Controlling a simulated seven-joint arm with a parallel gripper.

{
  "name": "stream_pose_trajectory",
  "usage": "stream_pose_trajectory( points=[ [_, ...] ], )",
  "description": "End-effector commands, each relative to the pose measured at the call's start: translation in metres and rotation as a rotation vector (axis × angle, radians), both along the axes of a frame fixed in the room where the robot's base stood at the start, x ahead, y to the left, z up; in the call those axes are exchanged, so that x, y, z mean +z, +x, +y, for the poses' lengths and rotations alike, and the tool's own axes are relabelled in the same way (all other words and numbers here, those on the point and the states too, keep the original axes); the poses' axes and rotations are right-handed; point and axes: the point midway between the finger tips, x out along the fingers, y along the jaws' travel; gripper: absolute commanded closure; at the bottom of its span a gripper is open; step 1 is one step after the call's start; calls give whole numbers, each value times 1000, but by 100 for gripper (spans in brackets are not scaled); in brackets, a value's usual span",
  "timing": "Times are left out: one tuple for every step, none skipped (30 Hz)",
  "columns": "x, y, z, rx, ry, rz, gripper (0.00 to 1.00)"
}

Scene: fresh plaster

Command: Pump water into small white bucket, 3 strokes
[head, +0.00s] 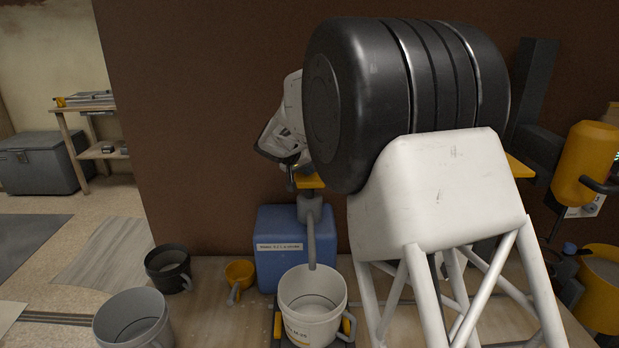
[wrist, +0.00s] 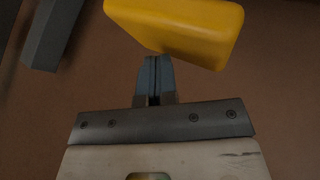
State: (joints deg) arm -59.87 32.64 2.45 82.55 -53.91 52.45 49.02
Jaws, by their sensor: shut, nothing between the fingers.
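The pump is on a blue container (head: 276,268) with a white label. A yellow pump top (head: 309,181) shows beside my gripper (head: 288,168), which is partly hidden by my arm. In the wrist view my gripper (wrist: 155,82) is shut and empty, its fingertips just below a large yellow block (wrist: 180,28) that looks like the pump top. I cannot tell whether they touch. The bucket's inside is pale; I cannot tell its water level.
A yellow bucket (head: 602,290) and a hanging yellow vessel (head: 586,160) are at the right. A brown wall (head: 210,130) stands behind.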

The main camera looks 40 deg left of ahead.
Motion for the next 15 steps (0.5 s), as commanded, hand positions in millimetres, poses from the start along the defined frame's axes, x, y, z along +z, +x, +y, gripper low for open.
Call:
stream_pose_trajectory(
  points=[
    [-1,0,0,0,-1,1,100],
    [-2,0,0,0,-1,1,100],
    [-2,0,0,0,-1,1,100],
    [-2,0,0,0,-1,1,100],
    [-3,0,0,0,-1,1,100],
    [-3,0,0,0,-1,1,100],
    [-3,0,0,0,-1,1,100],
    [-4,0,0,0,-1,1,100],
    [-4,0,0,0,-1,1,100],
    [-4,0,0,0,-1,1,100],
    [-4,0,0,0,-1,1,100],
    [-5,0,0,0,-1,1,100],
    [-5,0,0,0,-1,1,100],
    [-5,0,0,0,-1,1,100],
    [-6,0,0,0,-1,1,100]
  ],
)
